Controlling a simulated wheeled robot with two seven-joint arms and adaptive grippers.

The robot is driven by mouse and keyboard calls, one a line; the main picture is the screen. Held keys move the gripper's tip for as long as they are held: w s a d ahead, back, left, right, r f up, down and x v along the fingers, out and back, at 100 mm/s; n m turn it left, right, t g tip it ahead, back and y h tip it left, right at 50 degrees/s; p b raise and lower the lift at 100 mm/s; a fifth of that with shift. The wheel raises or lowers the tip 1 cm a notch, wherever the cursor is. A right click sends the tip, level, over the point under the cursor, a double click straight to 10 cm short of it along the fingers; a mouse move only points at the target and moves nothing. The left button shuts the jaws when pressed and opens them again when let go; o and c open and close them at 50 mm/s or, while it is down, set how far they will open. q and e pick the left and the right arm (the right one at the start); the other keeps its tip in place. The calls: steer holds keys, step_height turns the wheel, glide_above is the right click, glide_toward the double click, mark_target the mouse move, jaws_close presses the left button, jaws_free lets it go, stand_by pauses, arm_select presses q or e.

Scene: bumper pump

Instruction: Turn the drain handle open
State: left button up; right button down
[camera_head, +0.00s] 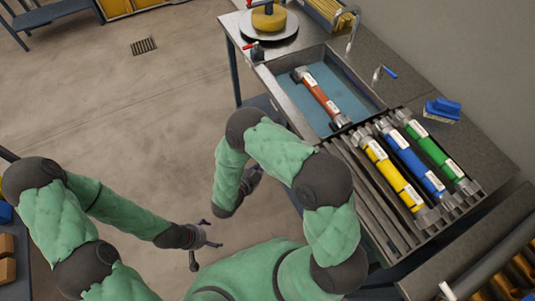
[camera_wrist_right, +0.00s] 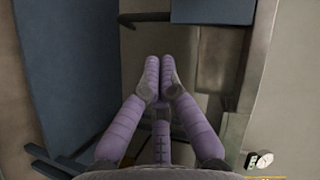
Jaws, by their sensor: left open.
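A valve with a red handle (camera_head: 250,45) sits at the near left corner of the sink bench, by the round pump stand. I cannot tell for sure that it is the drain handle. A small lever with a blue end (camera_head: 389,72) stands at the sink's far right edge. My left gripper (camera_head: 210,234) is open and empty over the floor, well away from the bench. My right gripper (camera_wrist_right: 160,72) has its purple fingers together with nothing seen between them. In the head view it is mostly hidden behind my right arm, low beside the bench front.
The sink (camera_head: 345,84) holds an orange-red cylinder (camera_head: 320,96). Yellow (camera_head: 393,172), blue (camera_head: 412,158) and green (camera_head: 436,150) cylinders lie on the slatted rack. A blue brush (camera_head: 442,108) is at right. A small dial (camera_wrist_right: 260,160) shows in the wrist view.

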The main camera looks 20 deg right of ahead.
steer(key=s+d+f+m+g+y, duration=0.1)
steer(key=s+f+m+g+y, duration=0.45)
steer(key=s+f+g, duration=0.6)
steer(key=s+a+f+m+t+y, duration=0.1)
steer(key=s+a+f+m+y, duration=0.3)
steer(key=s+a+m+y, duration=0.45)
steer(key=w+a+r+m+t+y+b, duration=0.1)
steer(key=w+r+m+t+y, duration=0.25)
steer(key=w+t, duration=0.2)
steer(key=w+a+r+m+t+y, duration=0.1)
steer(key=w+r+m+t+y, duration=0.1)
steer(key=w+r+m+t, duration=0.4)
steer(key=w+d+r+m+t+h, duration=0.2)
steer(key=d+r+m+t+h, duration=0.25)
steer(key=d, duration=0.35)
steer(key=w+d+r+m+t+h, duration=0.25)
steer(key=d+h, duration=0.25)
steer(key=d, duration=0.4)
steer(key=w+d+f+b, duration=0.1)
steer(key=w+b, duration=0.3)
steer(key=w, duration=0.9)
steer(key=shift+w+d+m, duration=0.15)
steer(key=shift+d+m, duration=0.1)
steer(key=shift+m, duration=0.1)
